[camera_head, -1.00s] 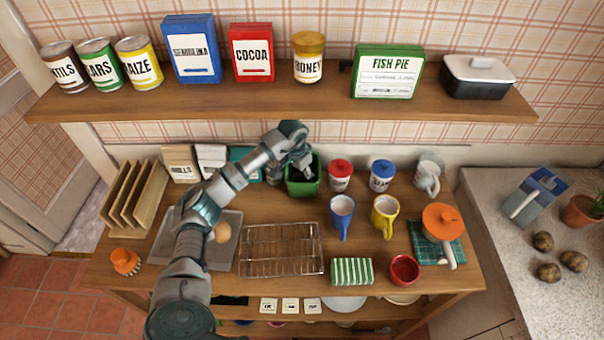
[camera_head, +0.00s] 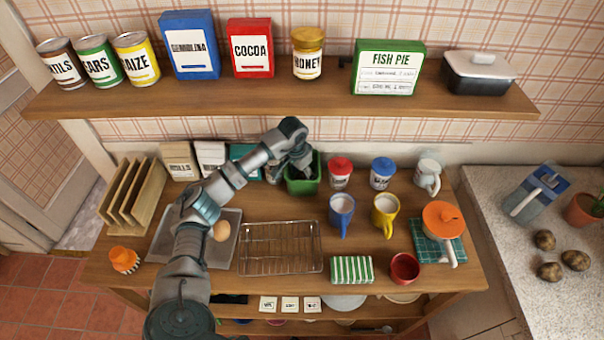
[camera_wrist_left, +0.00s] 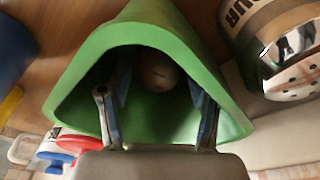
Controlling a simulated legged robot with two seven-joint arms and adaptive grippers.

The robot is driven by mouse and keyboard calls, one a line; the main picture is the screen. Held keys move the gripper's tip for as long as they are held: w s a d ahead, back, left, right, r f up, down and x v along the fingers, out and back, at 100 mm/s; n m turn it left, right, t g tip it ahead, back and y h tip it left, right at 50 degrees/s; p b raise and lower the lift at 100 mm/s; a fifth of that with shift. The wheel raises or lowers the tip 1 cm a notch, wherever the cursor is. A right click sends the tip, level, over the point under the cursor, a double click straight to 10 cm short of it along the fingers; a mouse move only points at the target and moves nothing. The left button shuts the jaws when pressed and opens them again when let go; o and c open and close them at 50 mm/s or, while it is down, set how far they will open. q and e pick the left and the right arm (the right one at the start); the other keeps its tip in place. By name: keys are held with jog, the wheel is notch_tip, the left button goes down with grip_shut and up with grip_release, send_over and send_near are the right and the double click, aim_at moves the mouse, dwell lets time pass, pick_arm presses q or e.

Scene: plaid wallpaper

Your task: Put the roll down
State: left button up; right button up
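A round tan thing (camera_head: 221,231), like a roll or an egg, lies on the grey tray (camera_head: 191,252) at the left of the worktop. My left gripper (camera_head: 304,170) points down into the green container (camera_head: 304,187) at the back middle. In the left wrist view its fingers (camera_wrist_left: 160,95) are spread apart inside the green container (camera_wrist_left: 170,35). A brown rounded thing (camera_wrist_left: 160,73), possibly the roll, is deeper inside, between the fingers with gaps visible on both sides. The container's shadow hides its lower part. My right gripper is not in view.
A wire rack (camera_head: 281,248) stands in front of the container. Red-lidded (camera_head: 340,172) and blue-lidded (camera_head: 382,173) jars, a blue mug (camera_head: 341,213) and a yellow mug (camera_head: 385,214) stand to its right. The shelf (camera_head: 290,108) with tins and boxes runs above and behind.

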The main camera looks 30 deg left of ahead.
aim_at(299, 177)
pick_arm(q)
jog(key=shift+r, duration=0.15)
jog(key=shift+r+p, duration=0.55)
jog(key=shift+r, duration=0.35)
jog(key=r, duration=0.4)
jog(key=s+r, duration=0.1)
jog(key=r, duration=0.1)
jog(key=shift+a+r, duration=0.15)
jog(key=shift+r, duration=0.15)
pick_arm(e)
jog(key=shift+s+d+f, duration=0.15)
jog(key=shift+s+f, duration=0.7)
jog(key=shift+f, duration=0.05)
pick_arm(q)
jog(key=shift+s+f, duration=0.1)
